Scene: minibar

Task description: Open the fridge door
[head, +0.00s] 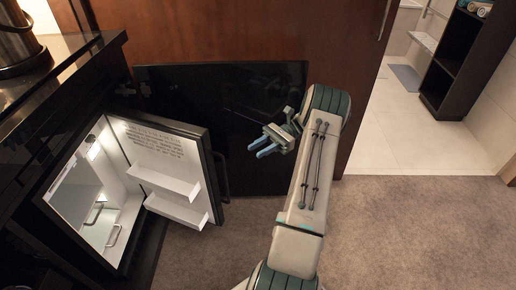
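The fridge (75,196) is at the left, inside a dark cabinet, with its white interior lit. Its fridge door (160,148) is swung wide open, showing two white shelves and printed text on its inner side. A dark handle (222,176) runs along the door's free edge. My gripper (262,148), with blue fingertips, is to the right of the door and handle, apart from them. A gap shows between its fingers, and nothing is seen between them.
A black cabinet door (265,95) stands open behind my gripper, before a brown wooden panel (240,32). A dark counter (60,70) with a kettle-like vessel (18,42) is at upper left. Carpet (420,235) at the lower right is clear. A black shelf (465,60) stands at upper right.

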